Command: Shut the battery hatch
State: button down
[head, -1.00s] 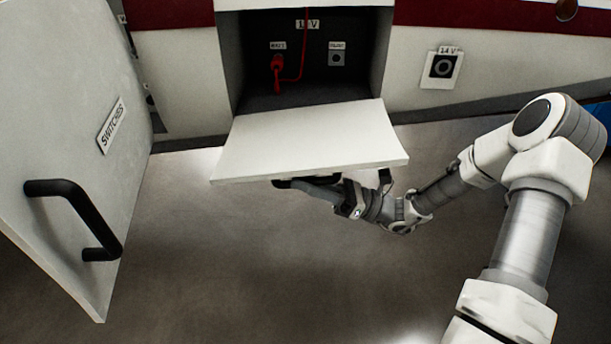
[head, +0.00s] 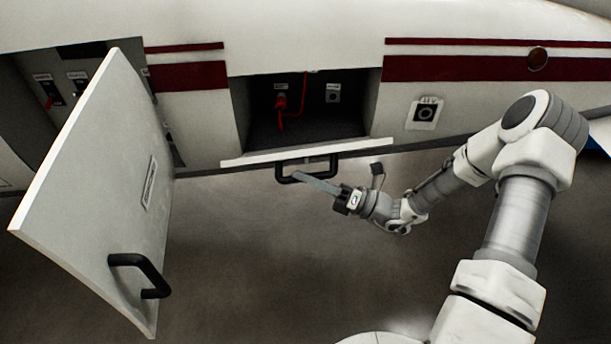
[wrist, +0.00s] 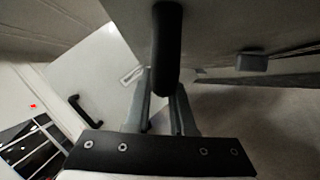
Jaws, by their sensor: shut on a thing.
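The battery hatch (head: 310,150) is a white panel below an open dark bay (head: 345,118). I see it almost edge-on, as a thin strip across the bay's lower edge, and the bay stays uncovered above it. Its black handle (head: 300,172) shows just under the strip. My gripper (head: 312,182) reaches in from the right and is shut on this handle. In the wrist view the handle is a dark bar (wrist: 167,48) between my fingers (wrist: 162,110). Inside the bay are a red plug (head: 281,102) with a red cable and a round socket (head: 332,95).
A large white door (head: 95,180) with its own black handle (head: 140,275) stands open at left, beside another bay with switches (head: 78,85). A socket plate (head: 425,113) is on the white-and-red wall at right. The floor (head: 260,270) between door and arm is clear.

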jog(key=w+r+m+p, duration=0.1)
jog(key=r, duration=0.1)
jog(key=w+r+m+p, duration=0.1)
jog(key=r+p, duration=0.1)
jog(key=w+r+m+h+p, duration=0.1)
jog(key=w+r+p, duration=0.1)
jog(key=shift+t, duration=0.4)
jog(key=w+r+y, duration=0.1)
jog(key=w+r, duration=0.3)
jog(key=w, duration=0.6)
jog(key=shift+w+d+r+p, duration=0.25)
jog(key=shift+w+r+p, duration=0.1)
jog(key=shift+r, duration=0.05)
jog(key=c, duration=0.8)
grip_release()
jog(key=shift+w, duration=0.1)
jog(key=shift+o, duration=0.2)
